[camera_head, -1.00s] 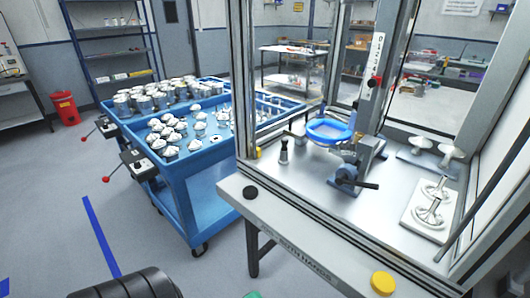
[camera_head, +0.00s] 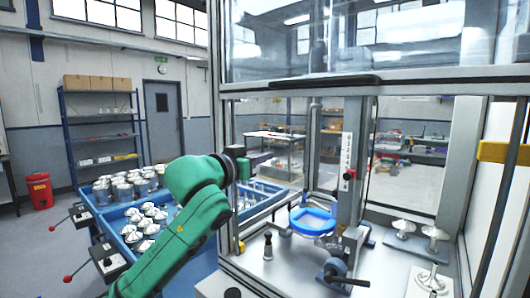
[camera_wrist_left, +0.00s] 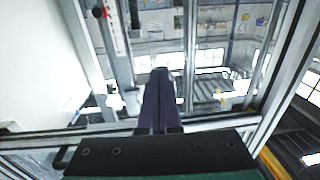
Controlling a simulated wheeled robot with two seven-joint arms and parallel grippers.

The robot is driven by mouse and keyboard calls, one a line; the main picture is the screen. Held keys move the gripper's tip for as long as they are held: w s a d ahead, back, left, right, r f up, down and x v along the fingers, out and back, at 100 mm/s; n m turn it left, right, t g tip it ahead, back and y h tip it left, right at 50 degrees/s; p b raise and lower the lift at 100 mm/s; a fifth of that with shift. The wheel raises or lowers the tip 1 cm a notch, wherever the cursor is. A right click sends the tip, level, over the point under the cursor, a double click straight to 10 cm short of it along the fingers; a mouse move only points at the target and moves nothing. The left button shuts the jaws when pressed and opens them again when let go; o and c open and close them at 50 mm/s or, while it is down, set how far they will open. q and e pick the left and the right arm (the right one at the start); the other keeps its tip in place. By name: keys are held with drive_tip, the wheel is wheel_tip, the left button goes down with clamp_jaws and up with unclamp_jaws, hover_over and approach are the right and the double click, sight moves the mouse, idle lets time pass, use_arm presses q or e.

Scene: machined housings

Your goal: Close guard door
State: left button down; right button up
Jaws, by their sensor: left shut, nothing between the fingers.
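The guard door (camera_head: 350,45) is a clear panel in a metal frame, raised at the top of the machine enclosure. A long dark handle (camera_head: 310,85) runs along its lower edge, and the opening below it is uncovered. My left gripper (camera_head: 268,157) is in front of the opening, below the handle and apart from it. Its dark fingers (camera_wrist_left: 161,85) are shut with nothing between them in the left wrist view. My right gripper is in neither view.
Inside the enclosure are a blue ring-shaped part (camera_head: 312,221), a clamp with a dark lever (camera_head: 338,272) and white metal parts (camera_head: 436,236). Enclosure posts (camera_head: 222,130) stand close to my left arm. A blue cart (camera_head: 262,203) with housings stands at left.

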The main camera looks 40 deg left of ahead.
use_arm(q)
drive_tip(key=s+d+r+t, duration=0.1)
drive_tip(key=s+r+t, duration=0.1)
drive_tip(key=s+r, duration=0.6)
drive_tip(key=s+d+r+t, duration=0.1)
drive_tip(key=s+r+t, duration=0.15)
drive_tip(key=r, duration=0.85)
drive_tip(key=d+r+p+x, duration=0.1)
drive_tip(key=p+x, duration=0.9)
drive_tip(key=p, duration=0.1)
drive_tip(key=shift+h, duration=0.4)
drive_tip(key=f, duration=0.2)
drive_tip(key=f+b, duration=0.1)
drive_tip(key=f, duration=0.1)
drive_tip(key=a+f+b, duration=0.1)
drive_tip(key=f, duration=0.1)
drive_tip(key=shift+d+r, duration=0.1)
